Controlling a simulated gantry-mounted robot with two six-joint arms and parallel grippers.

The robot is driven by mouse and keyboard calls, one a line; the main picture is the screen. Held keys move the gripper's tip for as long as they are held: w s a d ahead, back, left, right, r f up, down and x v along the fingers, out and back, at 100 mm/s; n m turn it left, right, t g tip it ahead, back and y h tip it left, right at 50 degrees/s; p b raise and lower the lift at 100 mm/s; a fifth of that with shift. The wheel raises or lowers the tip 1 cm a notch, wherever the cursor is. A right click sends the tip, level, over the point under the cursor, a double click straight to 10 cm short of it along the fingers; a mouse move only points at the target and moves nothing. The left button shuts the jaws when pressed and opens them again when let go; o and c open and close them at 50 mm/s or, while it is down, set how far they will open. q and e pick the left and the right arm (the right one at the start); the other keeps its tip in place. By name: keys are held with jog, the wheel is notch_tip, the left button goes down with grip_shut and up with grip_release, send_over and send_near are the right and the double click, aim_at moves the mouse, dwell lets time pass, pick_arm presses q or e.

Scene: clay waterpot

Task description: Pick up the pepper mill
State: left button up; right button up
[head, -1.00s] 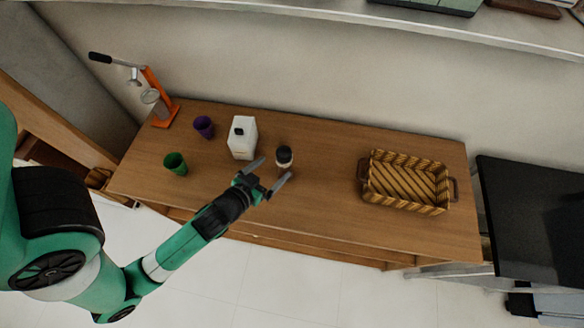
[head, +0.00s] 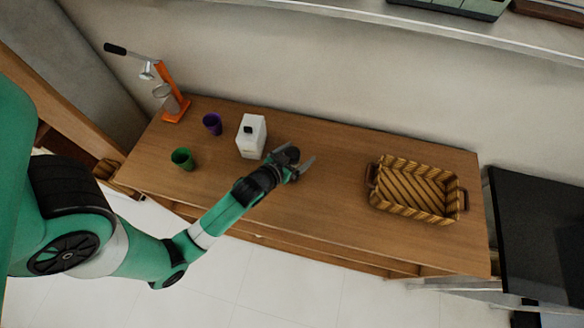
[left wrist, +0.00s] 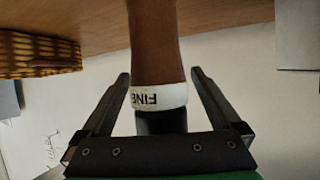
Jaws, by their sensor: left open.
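The pepper mill (left wrist: 158,50) fills the middle of the left wrist view. It has a brown body, a white band lettered "FINE" and a black end. In the head view its dark top (head: 291,153) shows at my left gripper (head: 292,166), and the rest of it is hidden. My left gripper also shows in the left wrist view (left wrist: 160,80), with one finger on each side of the mill. Gaps show between the fingers and the mill, so the jaws are open around it. My right gripper is not in view.
A white container (head: 251,136) stands close left of the gripper. A purple cup (head: 212,124), a green cup (head: 182,159) and an orange juicer press (head: 176,92) stand farther left. A woven basket (head: 416,190) sits at the right. The wooden top (head: 335,170) between gripper and basket is clear.

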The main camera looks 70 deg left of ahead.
aim_at(296, 151)
pick_arm(q)
grip_shut()
dwell(0.3)
jog(key=shift+r, duration=0.1)
jog(key=shift+r, duration=0.5)
jog(key=r, duration=0.1)
jog(key=d+r+p, duration=0.1)
jog(key=r, duration=0.1)
jog(key=s+d+r+p, duration=0.1)
jog(key=r, duration=0.1)
jog(key=shift+r, duration=0.1)
jog(key=s+d+r+p, duration=0.6)
jog(key=d+p, duration=0.3)
jog(key=p, duration=0.2)
jog(key=shift+s+d+r+p, duration=0.25)
jog(key=shift+s+r+p, duration=0.15)
jog(key=shift+s, duration=0.1)
